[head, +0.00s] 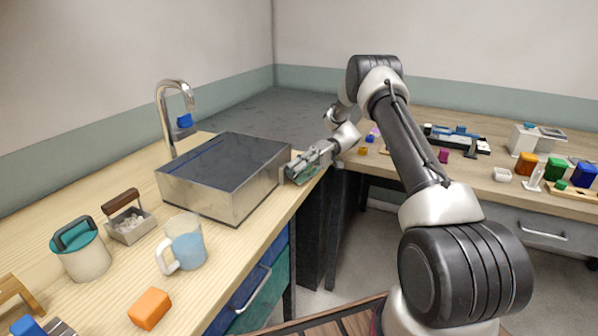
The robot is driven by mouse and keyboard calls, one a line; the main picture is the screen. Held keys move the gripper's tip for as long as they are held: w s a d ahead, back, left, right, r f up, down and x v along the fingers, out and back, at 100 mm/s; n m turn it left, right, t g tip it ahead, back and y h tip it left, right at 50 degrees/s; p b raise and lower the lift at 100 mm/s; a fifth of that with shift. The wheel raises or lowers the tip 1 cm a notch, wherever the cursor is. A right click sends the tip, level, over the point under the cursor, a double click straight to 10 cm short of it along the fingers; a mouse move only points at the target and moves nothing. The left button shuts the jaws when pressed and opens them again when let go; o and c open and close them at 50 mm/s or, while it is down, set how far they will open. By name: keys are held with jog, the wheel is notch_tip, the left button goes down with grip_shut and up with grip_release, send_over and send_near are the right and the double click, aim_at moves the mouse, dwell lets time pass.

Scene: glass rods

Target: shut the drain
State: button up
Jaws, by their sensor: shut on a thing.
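A metal sink box (215,190) with a dark top stands on the pale wooden counter. A curved metal tap (163,110) with a blue piece near its spout rises behind it at the left. My gripper (297,172) is at the right end of the sink box, close beside its wall, near the counter edge. It is shut on a small greenish thing (306,174), mostly hidden by the fingers. I cannot tell whether this is part of the drain. The drain opening cannot be made out.
A teal-lidded pot (85,255), a small metal box with a brown handle (130,226), a blue-and-clear mug (187,250) and an orange block (149,308) stand at the front left. The right-hand counter (455,170) holds several small items. Floor shows between the counters.

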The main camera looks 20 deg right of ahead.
jog(key=shift+f+g+y, duration=0.1)
jog(key=shift+g+y, duration=0.2)
dwell(0.4)
jog(key=o, duration=1)
